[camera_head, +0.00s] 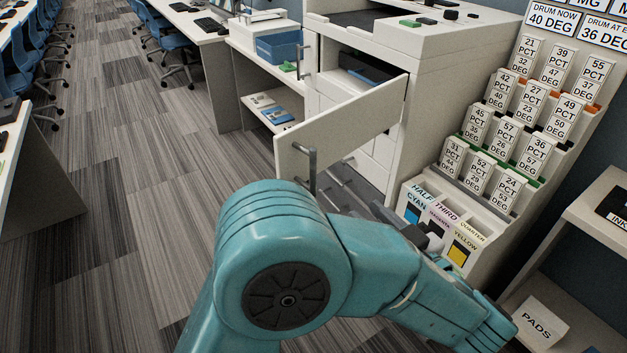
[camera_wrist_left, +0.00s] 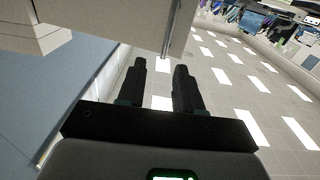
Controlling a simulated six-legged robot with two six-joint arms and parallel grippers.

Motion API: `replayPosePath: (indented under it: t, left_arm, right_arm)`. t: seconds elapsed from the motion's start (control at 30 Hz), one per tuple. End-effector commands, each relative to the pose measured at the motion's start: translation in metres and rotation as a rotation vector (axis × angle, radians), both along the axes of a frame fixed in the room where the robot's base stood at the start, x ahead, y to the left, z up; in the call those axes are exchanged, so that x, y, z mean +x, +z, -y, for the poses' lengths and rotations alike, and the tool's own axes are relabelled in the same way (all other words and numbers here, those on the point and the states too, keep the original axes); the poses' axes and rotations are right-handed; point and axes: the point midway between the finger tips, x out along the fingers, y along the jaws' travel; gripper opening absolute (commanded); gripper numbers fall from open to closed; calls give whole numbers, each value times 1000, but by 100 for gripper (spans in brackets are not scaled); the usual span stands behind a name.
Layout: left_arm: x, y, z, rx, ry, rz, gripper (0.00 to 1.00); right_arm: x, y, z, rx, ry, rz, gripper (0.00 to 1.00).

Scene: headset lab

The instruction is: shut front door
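The front door (camera_head: 345,125) is a pale flat panel on the white cabinet (camera_head: 440,65). It stands open, swung out towards the left, with a grey bar handle (camera_head: 312,172) near its free end. In the left wrist view, the pale door panel (camera_wrist_left: 115,22) fills the top middle. My left gripper (camera_head: 330,188) is beside the lower end of the handle, partly hidden by my teal arm. The left wrist view shows its two dark fingers (camera_wrist_left: 160,65) apart, with nothing clearly held between them. Contact with the handle cannot be told. My right gripper is out of view.
A rack of labelled cards (camera_head: 500,130) stands right of the cabinet. A desk (camera_head: 265,75) with a blue bin (camera_head: 280,46) is behind the door. A shelf with a PADS box (camera_head: 540,322) is at lower right. Open floor (camera_head: 130,170) lies left.

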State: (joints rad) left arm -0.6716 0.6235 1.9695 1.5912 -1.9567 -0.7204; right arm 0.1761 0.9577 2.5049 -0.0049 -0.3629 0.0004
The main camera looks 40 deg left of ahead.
Motion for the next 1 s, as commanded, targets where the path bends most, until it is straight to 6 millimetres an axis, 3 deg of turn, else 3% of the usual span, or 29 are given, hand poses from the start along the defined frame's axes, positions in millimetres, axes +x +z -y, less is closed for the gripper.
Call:
replayPosePath:
  t: [0.1,0.23,0.7,1.0]
  left_arm:
    - [-10,6,0,3,43,-7,35]
    - [-6,6,-14,5,49,-9,35]
    - [34,6,-115,4,49,-8,35]
    - [47,6,-146,5,45,-7,35]
  right_arm:
    - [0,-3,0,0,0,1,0]
    - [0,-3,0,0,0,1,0]
    - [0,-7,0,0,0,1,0]
    - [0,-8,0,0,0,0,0]
